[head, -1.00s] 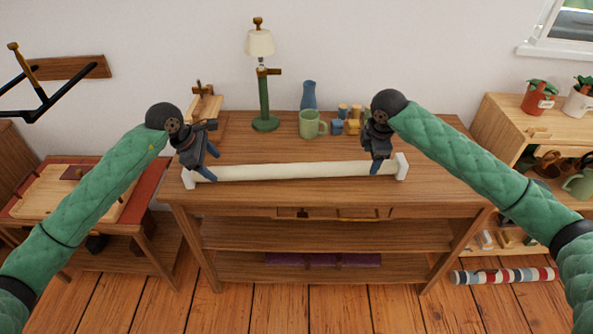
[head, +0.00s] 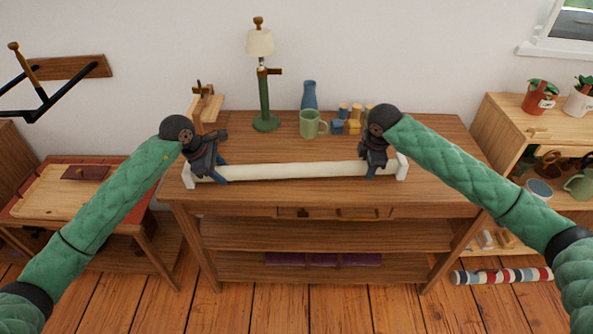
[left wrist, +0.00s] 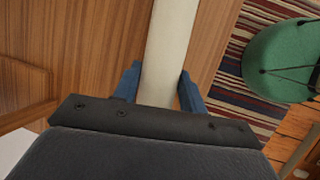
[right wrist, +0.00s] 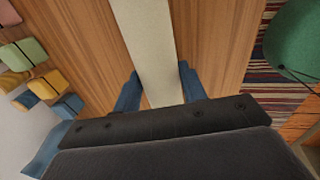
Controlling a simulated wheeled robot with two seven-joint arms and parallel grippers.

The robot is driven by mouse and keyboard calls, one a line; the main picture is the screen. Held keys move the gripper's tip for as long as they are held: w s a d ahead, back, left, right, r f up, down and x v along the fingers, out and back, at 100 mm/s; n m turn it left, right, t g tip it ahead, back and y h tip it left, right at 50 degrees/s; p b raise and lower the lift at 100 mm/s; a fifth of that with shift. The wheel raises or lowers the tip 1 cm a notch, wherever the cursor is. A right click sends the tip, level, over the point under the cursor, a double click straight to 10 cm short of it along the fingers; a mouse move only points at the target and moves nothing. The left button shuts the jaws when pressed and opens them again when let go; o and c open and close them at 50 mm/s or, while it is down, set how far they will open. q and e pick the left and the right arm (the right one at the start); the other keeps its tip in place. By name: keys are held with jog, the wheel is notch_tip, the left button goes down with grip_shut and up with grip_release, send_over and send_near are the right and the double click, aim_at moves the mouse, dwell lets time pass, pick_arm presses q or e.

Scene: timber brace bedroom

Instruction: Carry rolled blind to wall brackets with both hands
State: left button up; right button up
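The rolled blind (head: 290,171) is a long cream roll lying left to right near the front of the wooden table. White blocks stand at both its ends. My left gripper (head: 222,170) is at the blind near its left end, and my right gripper (head: 371,169) is near its right end. In the left wrist view, blue fingers (left wrist: 160,88) lie either side of the roll (left wrist: 168,45). The right wrist view shows the same, with fingers (right wrist: 160,88) beside the roll (right wrist: 148,40). Whether the fingers press on it is unclear. I cannot make out the wall brackets for certain.
A lamp (head: 264,85), green mug (head: 312,124), blue vase (head: 309,95) and small coloured blocks (head: 347,122) stand behind the blind. A low table (head: 40,205) is at left, a shelf unit (head: 510,115) at right. A striped roll (head: 500,276) lies on the floor.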

pick_arm(q)
grip_shut()
pick_arm(e)
grip_shut()
pick_arm(q)
jog(key=shift+r, duration=0.2)
pick_arm(e)
jog(key=shift+r, duration=0.2)
